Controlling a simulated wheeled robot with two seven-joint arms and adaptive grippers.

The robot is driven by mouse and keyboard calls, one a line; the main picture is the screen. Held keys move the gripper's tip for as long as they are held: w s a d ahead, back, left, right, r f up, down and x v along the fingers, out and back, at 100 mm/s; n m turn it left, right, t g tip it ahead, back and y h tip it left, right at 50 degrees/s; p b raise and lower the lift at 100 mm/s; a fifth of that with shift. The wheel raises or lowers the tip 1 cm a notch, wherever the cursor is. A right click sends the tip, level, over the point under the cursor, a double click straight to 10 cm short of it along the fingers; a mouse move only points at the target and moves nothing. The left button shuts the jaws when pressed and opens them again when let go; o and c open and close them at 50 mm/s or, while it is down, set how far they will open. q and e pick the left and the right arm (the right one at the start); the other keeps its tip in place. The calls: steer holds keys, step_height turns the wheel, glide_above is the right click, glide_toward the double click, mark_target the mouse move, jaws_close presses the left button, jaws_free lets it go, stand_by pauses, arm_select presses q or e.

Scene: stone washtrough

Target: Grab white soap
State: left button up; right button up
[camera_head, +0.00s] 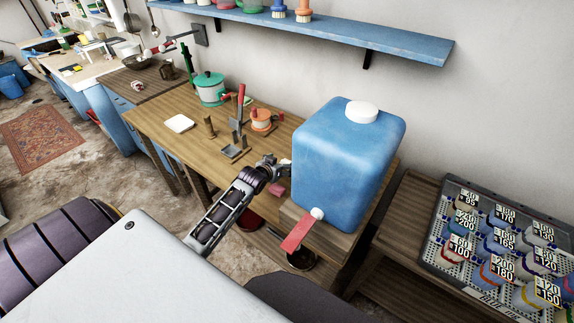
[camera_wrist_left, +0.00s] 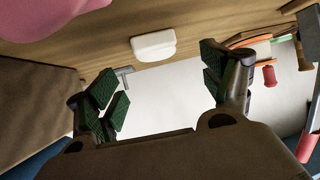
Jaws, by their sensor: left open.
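The white soap (camera_wrist_left: 153,45) shows in the left wrist view as a pale rounded bar on a wooden surface, ahead of my left gripper's fingers and apart from them. My left gripper (camera_wrist_left: 163,82) is open, with two green-padded fingers spread and nothing between them. In the head view my left gripper (camera_head: 276,165) is over the right part of the wooden table, just left of the blue tank. I cannot make out this soap for sure in the head view; the gripper or tank may hide it. My right gripper is not in view.
The blue tank (camera_head: 345,155) with a white cap stands close right of the gripper. A pink block (camera_head: 276,190) lies by the gripper. An orange roll (camera_head: 261,119), a metal stand (camera_head: 235,148) and a flat white square (camera_head: 179,123) stand on the table (camera_head: 150,117). A blue shelf (camera_head: 340,36) hangs above.

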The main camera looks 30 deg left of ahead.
arm_select(q)
steer(key=shift+x, duration=2.45)
steer(key=shift+d+f, duration=0.1)
steer(key=shift+f, duration=0.05)
steer(key=shift+c, duration=0.4)
steer(key=c, duration=1.1)
